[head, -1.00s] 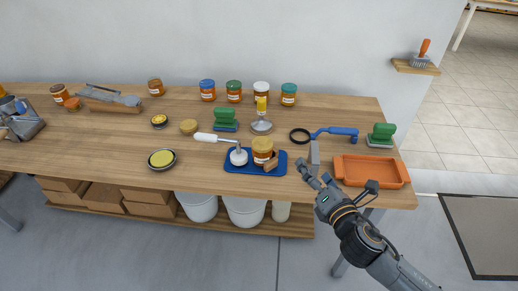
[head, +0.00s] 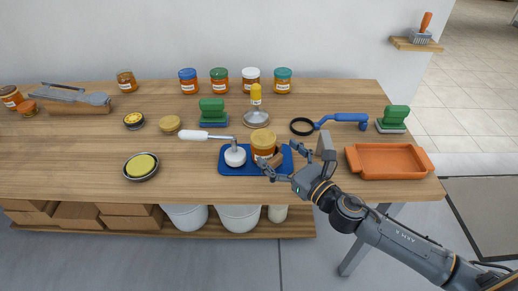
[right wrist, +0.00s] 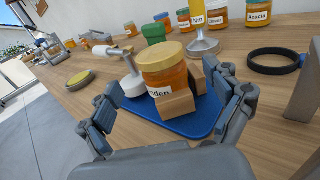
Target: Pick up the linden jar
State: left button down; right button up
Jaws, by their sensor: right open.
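The linden jar (head: 263,141) is amber with a yellow lid and stands upright on a blue tray (head: 228,169) near the front of the bench. In the right wrist view the jar (right wrist: 163,79) shows part of a label ending in "den". Wooden blocks (right wrist: 176,104) stand against its front and right side. My right gripper (head: 284,158) is open at the front right of the jar. In the right wrist view its fingers spread to either side of the jar, with the jar beyond them and no visible contact. My left gripper is not in view.
A white-handled tool (head: 235,155) stands on the tray just left of the jar. A grey upright plate (head: 326,147) and an orange tray (head: 390,174) are to the right. A black ring with a blue handle (head: 342,120) lies behind. Several jars (head: 219,80) line the back.

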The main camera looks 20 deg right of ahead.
aim_at(256, 132)
jog(key=shift+w+a+r, duration=0.15)
jog(key=shift+w, duration=0.25)
jog(key=shift+w+a+r, duration=0.1)
jog(key=shift+w+a, duration=0.05)
jog(key=shift+w, duration=0.2)
jog(key=p+x, duration=0.1)
jog(key=x, duration=0.4)
jog(key=shift+w+f, duration=0.15)
jog(key=shift+f, duration=0.05)
jog(key=shift+c, duration=0.4)
jog(key=shift+r, duration=0.1)
jog(key=c, duration=1.5)
